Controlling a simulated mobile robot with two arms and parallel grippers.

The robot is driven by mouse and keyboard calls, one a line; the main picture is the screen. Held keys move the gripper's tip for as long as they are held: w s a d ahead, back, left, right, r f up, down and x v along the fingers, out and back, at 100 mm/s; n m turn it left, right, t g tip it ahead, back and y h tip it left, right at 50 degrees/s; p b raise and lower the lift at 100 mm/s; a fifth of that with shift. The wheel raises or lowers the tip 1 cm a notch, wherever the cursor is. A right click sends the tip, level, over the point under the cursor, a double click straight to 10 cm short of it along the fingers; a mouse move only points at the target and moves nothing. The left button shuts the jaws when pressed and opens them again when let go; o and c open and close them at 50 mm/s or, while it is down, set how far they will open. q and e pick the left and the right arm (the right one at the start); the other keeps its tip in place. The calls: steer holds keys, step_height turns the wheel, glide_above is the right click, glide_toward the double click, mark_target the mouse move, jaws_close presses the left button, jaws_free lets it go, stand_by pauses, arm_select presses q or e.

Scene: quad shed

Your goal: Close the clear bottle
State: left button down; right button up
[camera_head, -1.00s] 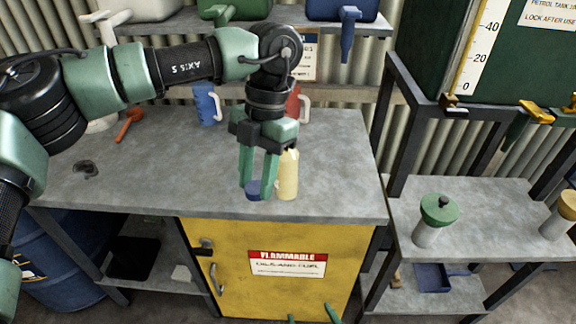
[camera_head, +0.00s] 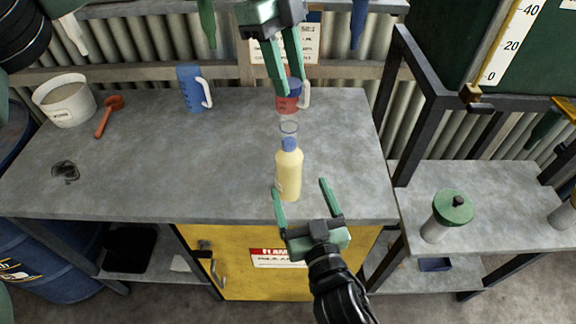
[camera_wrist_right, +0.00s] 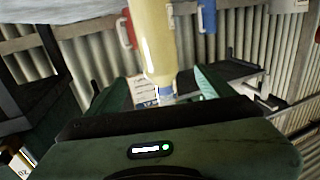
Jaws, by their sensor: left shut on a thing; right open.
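The clear bottle shows only as a transparent rim (camera_head: 289,127) behind a yellow bottle (camera_head: 288,175), which hides the rest of it. The yellow bottle stands upright on the bench with a blue cap (camera_head: 289,144). My left gripper (camera_head: 291,86) is shut on a small dark blue cap (camera_head: 294,82), held high beyond the clear rim and overlapping a red mug in the picture. My right gripper (camera_head: 299,186) is open at the bench's front, its fingers either side of the yellow bottle's line. In the right wrist view, the yellow bottle (camera_wrist_right: 152,40) appears inverted between the fingers.
A white pot (camera_head: 66,98), red scoop (camera_head: 106,118) and dark lump (camera_head: 64,172) are left. The bench (camera_head: 180,165) is clear mid-left. A green-lidded jar (camera_head: 450,208) stands right.

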mark_target(286, 152)
arm_select(q)
steer(key=shift+s, duration=0.15)
steer(key=shift+w+a+f, duration=0.1)
steer(key=shift+w+f, duration=0.1)
steer(key=shift+w, duration=0.3)
arm_select(e)
steer(key=x, duration=1.2)
steer(key=shift+f, duration=0.2)
arm_select(q)
steer(key=shift+s, duration=0.15)
arm_select(e)
steer(key=shift+w, duration=0.2)
steer(key=shift+c, duration=0.3)
jaws_close()
arm_select(q)
steer(key=shift+f, duration=2.4)
